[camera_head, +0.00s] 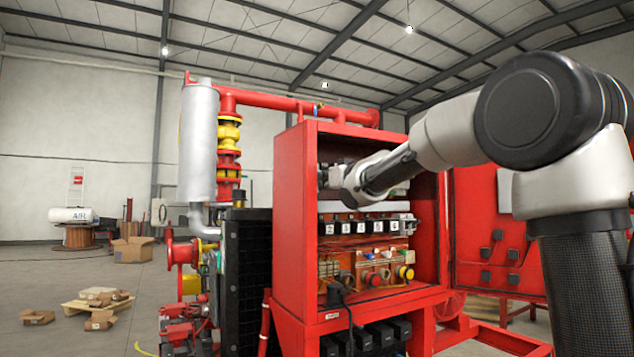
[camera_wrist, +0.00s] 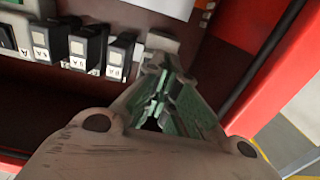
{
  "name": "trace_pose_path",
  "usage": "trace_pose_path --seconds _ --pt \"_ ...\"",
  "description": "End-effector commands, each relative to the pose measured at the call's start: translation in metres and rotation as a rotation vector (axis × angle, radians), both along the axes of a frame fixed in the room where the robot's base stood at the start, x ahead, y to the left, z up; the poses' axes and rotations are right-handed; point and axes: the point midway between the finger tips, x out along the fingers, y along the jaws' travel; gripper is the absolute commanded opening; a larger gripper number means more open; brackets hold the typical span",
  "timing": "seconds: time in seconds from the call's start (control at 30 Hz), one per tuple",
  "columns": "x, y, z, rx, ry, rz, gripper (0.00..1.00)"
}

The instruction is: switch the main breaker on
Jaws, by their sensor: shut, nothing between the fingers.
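A row of dark breakers (camera_head: 362,226) with white number labels runs across the middle of the open red cabinet. In the wrist view the breakers (camera_wrist: 85,45) stand at the upper left. I cannot tell from the pictures which one is the main breaker. A pale grey block (camera_wrist: 162,42) sits at the row's right end, just beyond my fingertips. My gripper (camera_wrist: 167,85) is shut and empty, its green-padded fingers close to that block; I cannot tell whether they touch it. In the head view my gripper (camera_head: 328,178) is inside the cabinet, above the row, partly hidden by my wrist.
The red cabinet (camera_head: 287,215) has side walls close around my arm, and its door (camera_head: 490,285) stands open at the right. Below the breakers are wiring and round red and yellow buttons (camera_head: 404,272). Cardboard boxes (camera_head: 132,250) lie on the floor at the left.

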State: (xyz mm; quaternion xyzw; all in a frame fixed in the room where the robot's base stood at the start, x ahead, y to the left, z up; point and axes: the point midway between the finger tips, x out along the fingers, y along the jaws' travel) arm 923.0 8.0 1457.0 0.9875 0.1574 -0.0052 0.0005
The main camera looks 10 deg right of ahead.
Motion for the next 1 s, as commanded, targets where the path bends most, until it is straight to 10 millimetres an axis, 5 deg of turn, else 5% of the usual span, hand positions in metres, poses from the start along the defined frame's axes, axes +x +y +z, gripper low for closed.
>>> trace_pose_path --seconds 0.6,1.0 --pt "-0.052 -0.018 0.001 0.003 -0.009 -0.002 0.00" --pt "-0.055 -0.019 0.001 0.003 -0.010 -0.001 0.00"
